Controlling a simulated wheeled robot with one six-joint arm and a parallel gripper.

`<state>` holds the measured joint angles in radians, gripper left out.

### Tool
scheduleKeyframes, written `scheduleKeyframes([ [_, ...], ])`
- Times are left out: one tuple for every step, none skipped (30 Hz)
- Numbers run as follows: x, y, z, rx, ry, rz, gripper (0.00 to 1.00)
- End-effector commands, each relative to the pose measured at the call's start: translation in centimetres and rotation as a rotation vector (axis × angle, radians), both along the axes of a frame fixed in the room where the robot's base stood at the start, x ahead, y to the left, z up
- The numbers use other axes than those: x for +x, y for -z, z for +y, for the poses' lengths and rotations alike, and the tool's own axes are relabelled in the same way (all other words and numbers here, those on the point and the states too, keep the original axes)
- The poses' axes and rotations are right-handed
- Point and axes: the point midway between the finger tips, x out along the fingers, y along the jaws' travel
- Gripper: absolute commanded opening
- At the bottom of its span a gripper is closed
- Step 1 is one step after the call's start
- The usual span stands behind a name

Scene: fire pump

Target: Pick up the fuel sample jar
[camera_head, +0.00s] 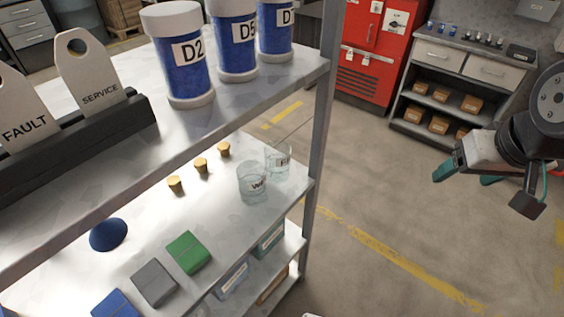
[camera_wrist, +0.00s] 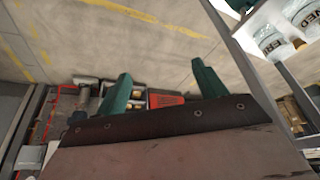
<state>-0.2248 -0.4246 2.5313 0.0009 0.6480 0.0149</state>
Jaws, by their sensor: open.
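Two clear glass jars stand side by side on the middle shelf near its right end. The nearer jar (camera_head: 253,183) has a white label starting with "W"; the farther jar (camera_head: 278,160) has a label I cannot read. In the wrist view the jars show at the upper right, one label ending in "ER" (camera_wrist: 272,42) and one in "NED" (camera_wrist: 299,14). I cannot tell which is the fuel sample jar. My gripper (camera_head: 468,173) is open and empty, with teal fingers, off the shelf to the right of the jars. Its fingers (camera_wrist: 160,68) show in the wrist view.
A metal shelf post (camera_head: 320,120) stands at the rack's right corner, between jars and gripper. The upper shelf (camera_head: 130,160) holds blue canisters (camera_head: 180,75) and signs. Corks (camera_head: 201,165), a blue funnel-like object (camera_head: 108,235) and boxes share the jars' shelf. Open floor (camera_head: 400,220) lies right.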

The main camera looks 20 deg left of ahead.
Motion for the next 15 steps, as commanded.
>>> scheduleKeyframes([
  [2.0, 1.5, 2.4, 0.011, -0.05, -0.036, 0.71],
  [3.2, 2.2, 3.7, 0.021, -0.073, -0.067, 0.71],
  [4.5, 3.1, 5.6, 0.036, -0.106, -0.108, 0.71],
  [5.5, 3.8, 7.0, 0.048, -0.13, -0.138, 0.71],
  [6.3, 4.5, 8.5, 0.061, -0.154, -0.168, 0.71],
  [7.2, 5.6, 10.5, 0.079, -0.186, -0.207, 0.71],
  [7.8, 6.3, 12.1, 0.094, -0.21, -0.237, 0.71],
  [8.3, 7.1, 13.6, 0.109, -0.233, -0.266, 0.71],
  [8.8, 8.1, 15.7, 0.131, -0.265, -0.304, 0.71],
  [9.1, 8.9, 17.3, 0.149, -0.289, -0.332, 0.71],
  [9.2, 9.7, 18.9, 0.167, -0.313, -0.36, 0.71],
  [9.2, 10.8, 21.0, 0.193, -0.344, -0.397, 0.71],
  [9.1, 11.6, 22.5, 0.213, -0.366, -0.423, 0.71],
  [8.9, 12.3, 23.9, 0.232, -0.387, -0.449, 0.71],
  [8.6, 13.2, 25.6, 0.257, -0.412, -0.48, 0.71],
])
